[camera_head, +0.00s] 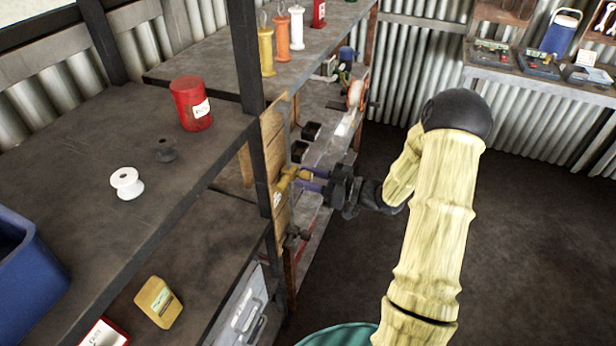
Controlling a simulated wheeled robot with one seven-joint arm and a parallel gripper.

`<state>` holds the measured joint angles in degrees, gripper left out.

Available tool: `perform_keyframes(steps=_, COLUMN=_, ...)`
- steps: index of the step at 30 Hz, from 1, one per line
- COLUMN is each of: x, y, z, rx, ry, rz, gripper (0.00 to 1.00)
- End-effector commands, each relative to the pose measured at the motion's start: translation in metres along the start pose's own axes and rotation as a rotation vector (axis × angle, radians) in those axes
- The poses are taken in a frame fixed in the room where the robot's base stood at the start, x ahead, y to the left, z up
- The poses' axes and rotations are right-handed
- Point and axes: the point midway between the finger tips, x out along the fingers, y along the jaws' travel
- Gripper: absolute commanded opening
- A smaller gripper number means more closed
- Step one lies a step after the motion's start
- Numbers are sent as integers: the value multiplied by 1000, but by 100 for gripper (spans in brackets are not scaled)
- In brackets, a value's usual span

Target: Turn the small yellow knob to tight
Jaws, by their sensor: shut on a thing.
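The small yellow knob (287,180) sits on a wooden board (273,135) fixed upright at the end of the shelving, beside a dark metal post. My gripper (308,180) reaches to it from the right, with its purple fingers closed on the knob. The fingers partly cover the knob. Its marks are too small to read, so I cannot tell how far it is turned.
A dark shelf (90,180) at left holds a red can (191,103), a white spool (127,184) and a blue bin (30,260). A dark knob-like fitting (296,235) is lower on the board. Floor at right is clear.

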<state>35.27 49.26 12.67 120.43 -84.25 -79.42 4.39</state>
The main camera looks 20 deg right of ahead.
Motion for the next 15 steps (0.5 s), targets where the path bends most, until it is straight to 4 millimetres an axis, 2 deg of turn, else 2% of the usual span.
perform_keyframes(steps=15, x=-2, y=-1, z=-2, rx=382, ry=6, rz=2, gripper=7)
